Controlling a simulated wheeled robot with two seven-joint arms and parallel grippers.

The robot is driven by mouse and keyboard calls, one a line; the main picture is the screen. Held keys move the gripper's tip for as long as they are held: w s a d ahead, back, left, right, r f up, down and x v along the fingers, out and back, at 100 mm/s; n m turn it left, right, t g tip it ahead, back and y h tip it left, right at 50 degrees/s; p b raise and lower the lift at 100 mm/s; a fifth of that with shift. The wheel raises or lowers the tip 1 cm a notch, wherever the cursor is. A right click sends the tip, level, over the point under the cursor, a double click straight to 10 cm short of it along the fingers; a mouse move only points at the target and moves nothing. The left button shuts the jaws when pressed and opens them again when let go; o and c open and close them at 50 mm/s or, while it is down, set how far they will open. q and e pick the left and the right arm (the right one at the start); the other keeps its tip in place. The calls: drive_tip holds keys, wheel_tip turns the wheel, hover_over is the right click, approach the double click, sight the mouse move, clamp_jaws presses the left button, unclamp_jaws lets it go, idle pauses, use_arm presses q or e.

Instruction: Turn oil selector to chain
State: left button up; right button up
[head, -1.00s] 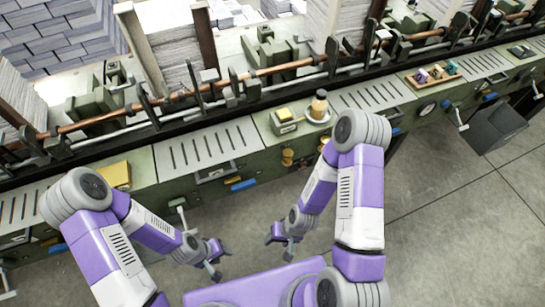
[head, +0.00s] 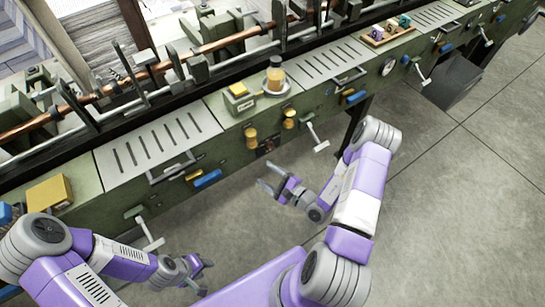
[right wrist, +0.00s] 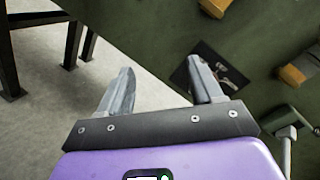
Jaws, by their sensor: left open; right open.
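A small dark plate with a fitting on it (head: 267,146) is on the green machine front, low between two yellow knobs (head: 250,137) (head: 289,119). It may be the oil selector; its marks are too small to read. The right wrist view shows this dark plate (right wrist: 226,70) beyond the right finger, partly hidden by it. My right gripper (head: 268,179) is open and empty, in front of and below the plate, apart from it. It also shows in the right wrist view (right wrist: 162,88). My left gripper (head: 197,272) is open and empty, low over the floor.
White-handled levers (head: 315,136) (head: 149,231) stick out from the machine front. The floor (head: 455,200) at right is clear.

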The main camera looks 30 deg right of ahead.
sight(271, 149)
drive_tip(key=w+d+m+t+h, duration=0.1)
drive_tip(key=d+m+t+h, duration=0.1)
drive_tip(key=d+h, duration=0.4)
drive_tip(key=shift+y, duration=0.5)
drive_tip(key=w, duration=0.2)
drive_tip(key=w+b, duration=0.1)
drive_tip(key=w, duration=0.1)
drive_tip(key=w+b, duration=0.1)
drive_tip(key=w, duration=0.2)
drive_tip(key=shift+w+d+f, duration=0.1)
drive_tip(key=shift+d+f, duration=0.15)
drive_tip(key=shift+f, duration=0.05)
drive_tip(key=c, duration=1)
drive_tip(key=shift+c, duration=0.2)
